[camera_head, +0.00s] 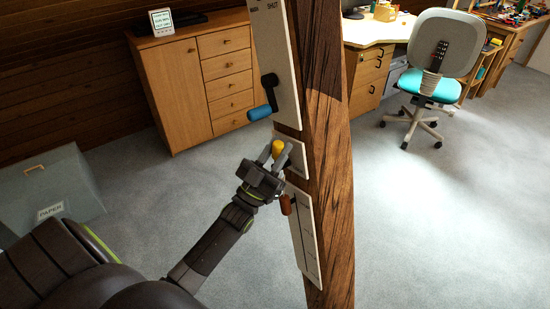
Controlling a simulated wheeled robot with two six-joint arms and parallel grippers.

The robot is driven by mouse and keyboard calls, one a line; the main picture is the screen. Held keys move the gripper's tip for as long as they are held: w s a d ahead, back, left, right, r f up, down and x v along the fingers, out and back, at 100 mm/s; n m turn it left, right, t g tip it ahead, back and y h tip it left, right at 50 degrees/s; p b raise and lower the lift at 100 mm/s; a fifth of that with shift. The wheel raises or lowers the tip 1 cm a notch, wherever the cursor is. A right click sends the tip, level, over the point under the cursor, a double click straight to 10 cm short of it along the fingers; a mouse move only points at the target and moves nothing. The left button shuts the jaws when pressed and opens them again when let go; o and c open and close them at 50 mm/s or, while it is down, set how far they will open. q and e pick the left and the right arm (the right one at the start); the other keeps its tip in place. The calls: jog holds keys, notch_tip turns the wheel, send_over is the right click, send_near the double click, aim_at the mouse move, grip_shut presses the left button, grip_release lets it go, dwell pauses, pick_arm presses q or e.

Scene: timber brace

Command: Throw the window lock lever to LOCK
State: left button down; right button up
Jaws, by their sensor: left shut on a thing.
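A timber post (327,150) carries three pale lever plates on its left face. The upper plate (277,60) reads SHUT near its top and has a black lever with a blue grip (259,113) pointing down and left. The middle plate (293,170) has a yellow knob (278,147). My left gripper (274,154) is shut on this yellow knob, with one finger on each side. The lower plate (304,238) has a red-brown grip (285,204) just below the gripper. I cannot read which plate is the window lock. My right gripper is not in view.
A wooden cabinet (170,100) with drawers stands behind, left of the post. A grey box (45,190) marked PAPER is at the left. A desk (380,32) and an office chair (430,70) stand at the right. Carpet is clear around the post.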

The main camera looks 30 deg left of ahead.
pick_arm(q)
jog(key=shift+s+d+f+m+g+h+b, duration=0.1)
jog(key=shift+d+m+g+h+b, duration=0.2)
jog(key=shift+m+h, duration=0.7)
jog(key=shift+s+d+f+m+g+h+b, duration=0.1)
jog(key=shift+m+g+h+b, duration=0.25)
jog(key=shift+m+h, duration=0.65)
jog(key=shift+s+d+f+m+g+h+b, duration=0.15)
jog(key=shift+m+h+b, duration=0.3)
jog(key=shift+m+h, duration=0.55)
jog(key=shift+d+r+m, duration=0.1)
jog(key=shift+r+m, duration=0.05)
jog(key=shift+m, duration=0.15)
jog(key=c, duration=1.2)
grip_release()
jog(key=b+v, duration=0.5)
jog(key=v, duration=1.2)
jog(key=shift+s, duration=0.15)
